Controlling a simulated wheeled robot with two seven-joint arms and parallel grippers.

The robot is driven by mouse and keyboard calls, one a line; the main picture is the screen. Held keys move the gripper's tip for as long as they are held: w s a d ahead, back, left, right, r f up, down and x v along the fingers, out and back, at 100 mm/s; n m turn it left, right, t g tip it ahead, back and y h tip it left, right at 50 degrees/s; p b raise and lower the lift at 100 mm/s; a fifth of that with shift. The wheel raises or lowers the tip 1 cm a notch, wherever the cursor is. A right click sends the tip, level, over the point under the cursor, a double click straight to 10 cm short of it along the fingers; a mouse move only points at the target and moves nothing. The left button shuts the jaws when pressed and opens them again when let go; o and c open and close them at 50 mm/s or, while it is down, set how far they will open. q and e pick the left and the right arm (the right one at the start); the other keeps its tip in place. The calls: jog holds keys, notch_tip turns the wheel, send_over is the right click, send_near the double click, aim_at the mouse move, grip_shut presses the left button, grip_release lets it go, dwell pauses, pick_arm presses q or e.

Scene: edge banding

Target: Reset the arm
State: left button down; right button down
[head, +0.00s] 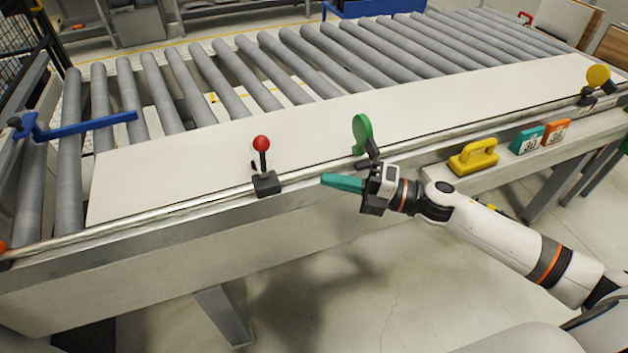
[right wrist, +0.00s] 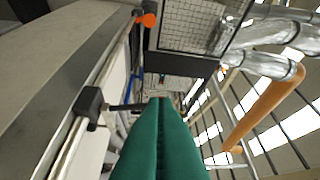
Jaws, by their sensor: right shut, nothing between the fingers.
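My right arm comes in from the right in the head view. My right gripper (head: 326,179) has green fingers, which are shut with nothing between them. It is in front of the conveyor table's front edge, pointing left, between the red-knobbed lever (head: 262,150) and the green disc lever (head: 362,133). In the right wrist view the shut green fingers (right wrist: 160,105) fill the lower middle, and a black lever base (right wrist: 90,102) shows to their left. My left gripper is not in view.
A roller conveyor (head: 270,65) lies behind a bare white panel (head: 200,160). A metal rail (head: 130,222) runs along the front. A yellow handled block (head: 473,158), a teal block (head: 527,140) and an orange block (head: 556,132) sit on a ledge to the right. A blue bar (head: 85,126) is at left.

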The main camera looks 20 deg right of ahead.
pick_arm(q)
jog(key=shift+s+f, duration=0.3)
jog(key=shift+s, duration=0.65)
pick_arm(e)
jog(key=shift+s+d, duration=0.2)
jog(key=shift+d, duration=0.25)
jog(key=shift+s, duration=0.1)
